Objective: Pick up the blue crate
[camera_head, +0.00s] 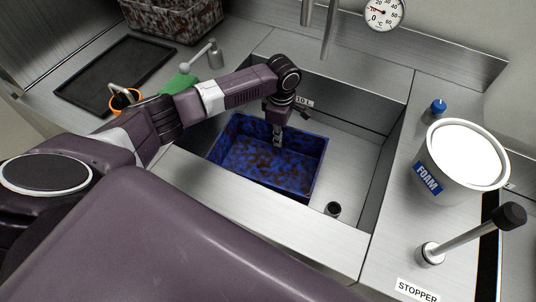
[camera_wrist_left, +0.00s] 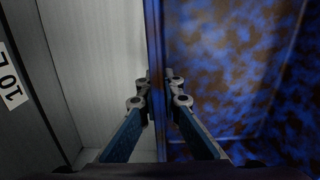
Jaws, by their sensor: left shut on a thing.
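The blue crate (camera_head: 254,160), mottled with brown stains, sits in the steel sink basin in the head view. My left gripper (camera_head: 277,138) reaches down from above at the crate's far wall. In the left wrist view my left gripper (camera_wrist_left: 158,93) is shut on the crate's wall, one finger on each side of it. The stained inside of the crate (camera_wrist_left: 235,70) fills the right of that view. The right gripper is not in view.
The sink wall (camera_head: 355,90) rises close behind the crate. A FOAM bucket (camera_head: 460,160) and a black-knobbed lever (camera_head: 470,235) stand on the right counter.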

